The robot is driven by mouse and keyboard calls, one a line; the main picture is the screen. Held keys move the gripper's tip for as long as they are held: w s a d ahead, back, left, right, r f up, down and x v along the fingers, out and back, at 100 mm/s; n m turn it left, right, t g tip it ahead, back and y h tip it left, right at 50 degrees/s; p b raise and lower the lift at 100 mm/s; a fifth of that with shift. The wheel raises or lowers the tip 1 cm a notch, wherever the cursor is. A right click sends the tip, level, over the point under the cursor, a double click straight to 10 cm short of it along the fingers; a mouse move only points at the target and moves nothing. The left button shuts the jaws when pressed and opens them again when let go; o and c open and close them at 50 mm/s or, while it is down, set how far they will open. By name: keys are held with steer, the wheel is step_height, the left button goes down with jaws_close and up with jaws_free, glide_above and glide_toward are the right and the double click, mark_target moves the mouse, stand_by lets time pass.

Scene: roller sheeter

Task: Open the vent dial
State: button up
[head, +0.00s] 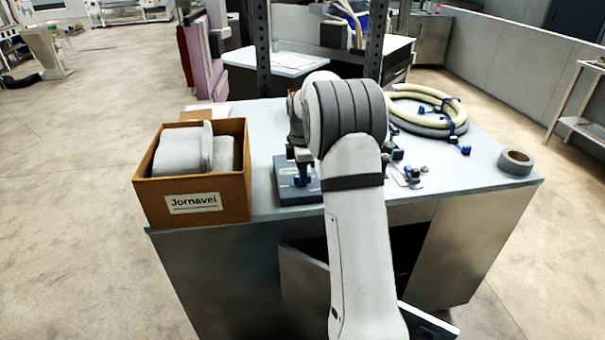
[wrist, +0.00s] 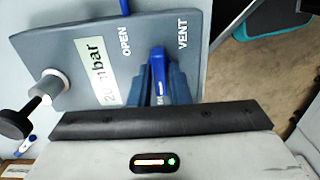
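The vent panel is a blue-grey plate (wrist: 70,50) marked OPEN, VENT and "20 mbar" in the wrist view. It lies on the bench in the head view (head: 287,183). The dial's bright blue handle (wrist: 157,70) stands between the two words, with blue-grey shapes on both sides. The handle's lower part is hidden behind my gripper's dark edge. My gripper (head: 301,164) is over the panel, close to the dial.
On the bench (head: 240,115) are an open cardboard box (head: 190,205) with grey pieces left of the panel, coiled hoses (head: 430,110) at the back right, and a tape roll (head: 515,161) near the right edge.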

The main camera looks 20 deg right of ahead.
jaws_close()
steer(key=shift+m, duration=0.3)
steer(key=m, duration=0.3)
steer(key=shift+r+m, duration=0.1)
steer(key=shift+m, duration=0.3)
steer(key=m+p, duration=0.1)
steer(key=m, duration=0.8)
steer(key=shift+m, duration=2.2)
